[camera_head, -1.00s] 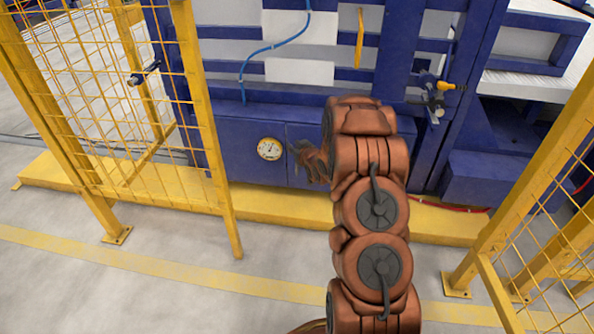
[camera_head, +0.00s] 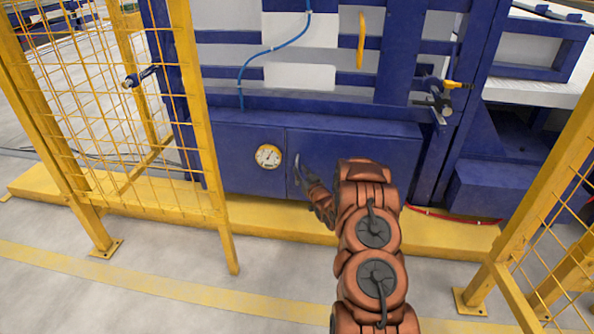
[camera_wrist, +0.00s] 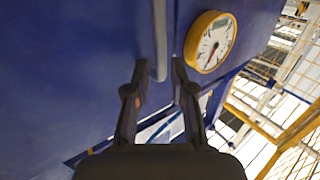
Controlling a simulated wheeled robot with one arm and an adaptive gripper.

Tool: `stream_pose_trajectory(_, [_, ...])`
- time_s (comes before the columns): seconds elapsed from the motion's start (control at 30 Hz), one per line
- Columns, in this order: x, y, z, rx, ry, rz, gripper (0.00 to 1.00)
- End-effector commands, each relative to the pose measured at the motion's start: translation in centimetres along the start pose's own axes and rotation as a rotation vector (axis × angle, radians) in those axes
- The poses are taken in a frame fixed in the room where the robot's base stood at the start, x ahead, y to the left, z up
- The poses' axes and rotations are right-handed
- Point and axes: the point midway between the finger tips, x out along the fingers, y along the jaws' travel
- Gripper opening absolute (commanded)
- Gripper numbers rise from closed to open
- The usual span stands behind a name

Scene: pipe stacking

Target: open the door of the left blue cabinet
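The blue cabinet (camera_head: 240,150) sits low on the blue machine, with a seam left of my gripper. Its door (camera_head: 385,150) is the panel right of the seam and looks shut; it fills the left of the wrist view (camera_wrist: 70,70). A grey bar handle (camera_wrist: 160,40) stands near the door's edge. My gripper (camera_head: 301,172) is at the door's left side, pointing at the handle. In the wrist view the gripper (camera_wrist: 159,70) is open, with the handle's near end lined up between its fingertips. I cannot tell whether they touch it.
A round yellow-rimmed gauge (camera_head: 268,157) is just left of the handle and close to a finger in the wrist view (camera_wrist: 211,42). A yellow mesh fence (camera_head: 150,110) stands left, another yellow frame (camera_head: 540,220) right. A yellow floor beam (camera_head: 270,222) runs below the cabinet.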

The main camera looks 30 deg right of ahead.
Motion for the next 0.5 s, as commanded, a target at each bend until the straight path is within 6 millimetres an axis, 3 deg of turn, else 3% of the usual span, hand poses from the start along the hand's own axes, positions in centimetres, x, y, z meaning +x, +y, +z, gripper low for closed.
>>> stream_pose_trajectory(0.2, [2.5,-0.1,0.2,-0.001,0.0,0.0,0.24])
stream_pose_trajectory(0.5, [3.7,-0.1,0.1,0.001,-0.001,0.0,0.24])
